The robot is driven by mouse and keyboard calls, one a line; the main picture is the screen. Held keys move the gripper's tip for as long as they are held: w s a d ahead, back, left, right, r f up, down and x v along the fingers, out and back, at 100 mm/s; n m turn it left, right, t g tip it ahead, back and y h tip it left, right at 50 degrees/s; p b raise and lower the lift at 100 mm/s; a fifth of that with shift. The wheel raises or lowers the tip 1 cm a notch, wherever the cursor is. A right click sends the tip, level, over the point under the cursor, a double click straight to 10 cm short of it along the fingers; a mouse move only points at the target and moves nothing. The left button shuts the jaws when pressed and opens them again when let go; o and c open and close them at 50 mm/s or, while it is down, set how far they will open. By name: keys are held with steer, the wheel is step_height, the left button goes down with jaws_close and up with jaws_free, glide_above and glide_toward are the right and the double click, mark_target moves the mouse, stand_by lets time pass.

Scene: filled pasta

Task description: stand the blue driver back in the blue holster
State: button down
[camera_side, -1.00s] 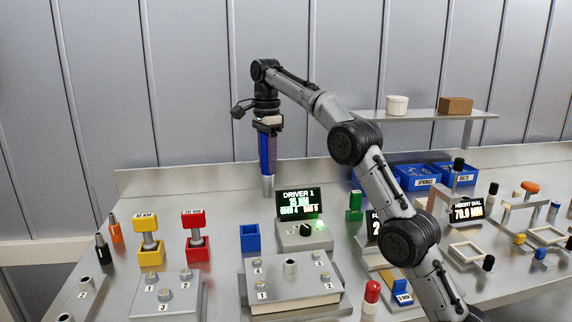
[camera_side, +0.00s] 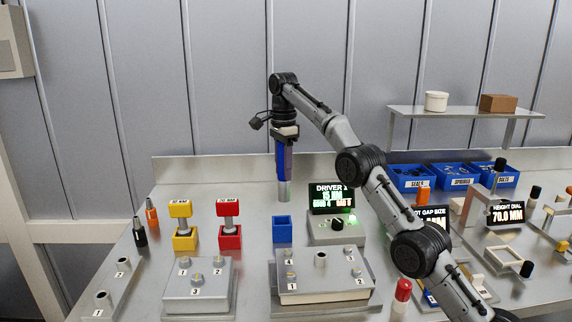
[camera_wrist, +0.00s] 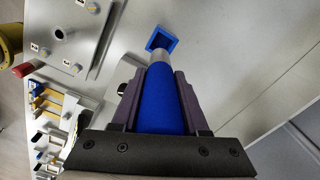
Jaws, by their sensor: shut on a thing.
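The blue driver (camera_side: 283,163) hangs upright from my gripper (camera_side: 286,140), its grey metal tip pointing down. In the wrist view my gripper (camera_wrist: 158,100) is shut on the driver's blue body (camera_wrist: 160,105), with a purple-grey finger on each side. The blue holster (camera_side: 282,230) is an open square box on the table. In the side view the driver's tip is above the holster's level and apart from it. In the wrist view the holster (camera_wrist: 162,40) shows just beyond the driver's tip. My gripper hides the driver's upper end.
A display box reading DRIVER 1 (camera_side: 330,198) stands right of the holster. A red holster (camera_side: 229,238) and a yellow holster (camera_side: 185,240) with their drivers stand to its left. A numbered plate fixture (camera_side: 320,285) lies in front. Blue bins (camera_side: 412,178) stand at the back right.

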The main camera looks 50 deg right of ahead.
mark_target(281, 197)
steer(key=shift+w+a+f, duration=0.15)
steer(key=shift+f, duration=0.25)
steer(key=shift+w+a+f, duration=0.1)
steer(key=shift+f, duration=0.3)
steer(key=shift+f, duration=1.7)
step_height(281, 197, down, 7)
stand_by(3.8)
steer(key=shift+c, duration=1.7)
jaws_free()
steer(key=shift+f, duration=0.1)
